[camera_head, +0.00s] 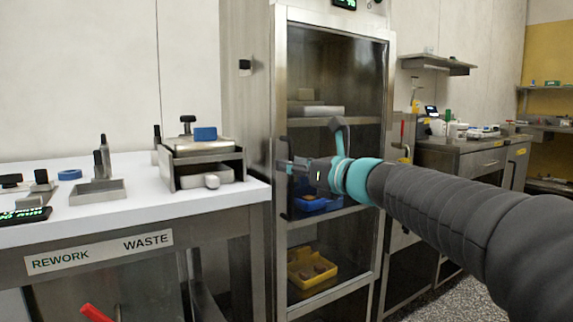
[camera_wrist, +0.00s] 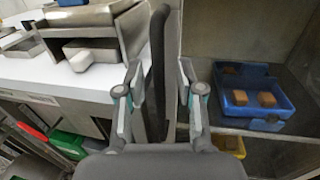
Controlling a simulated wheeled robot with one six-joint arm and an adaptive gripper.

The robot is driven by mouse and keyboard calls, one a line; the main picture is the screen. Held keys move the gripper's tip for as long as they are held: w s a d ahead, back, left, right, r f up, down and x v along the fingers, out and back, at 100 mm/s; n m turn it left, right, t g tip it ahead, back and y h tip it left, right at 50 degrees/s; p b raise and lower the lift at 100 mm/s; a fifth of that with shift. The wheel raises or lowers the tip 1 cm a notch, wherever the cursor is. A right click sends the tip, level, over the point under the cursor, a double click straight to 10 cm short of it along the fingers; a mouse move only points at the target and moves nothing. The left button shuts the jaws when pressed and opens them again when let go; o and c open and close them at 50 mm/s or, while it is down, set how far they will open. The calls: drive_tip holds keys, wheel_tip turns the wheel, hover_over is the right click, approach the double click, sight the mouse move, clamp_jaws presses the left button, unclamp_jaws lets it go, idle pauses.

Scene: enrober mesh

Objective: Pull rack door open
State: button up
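The rack door (camera_head: 336,222) is a tall glass panel in a steel frame and looks shut against the cabinet. Its handle is a dark vertical bar, seen in the wrist view (camera_wrist: 158,60). My gripper (camera_head: 288,165) is at the door's left edge, at about mid-height of the door. In the wrist view my gripper (camera_wrist: 160,80) has its two fingers apart, one on each side of the bar, with gaps visible beside it. The fingers do not appear closed on the bar.
Inside the rack are a blue tray (camera_wrist: 252,105) with brown blocks and a yellow tray (camera_head: 312,268) lower down. A white-topped worktable (camera_head: 130,201) with a steel stand (camera_head: 203,170) stands close on the left. A counter (camera_head: 462,154) is at the right.

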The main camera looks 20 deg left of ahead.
drive_tip(key=shift+w+a, duration=0.2)
drive_tip(key=shift+a, duration=0.15)
drive_tip(key=shift+c, duration=0.2)
clamp_jaws()
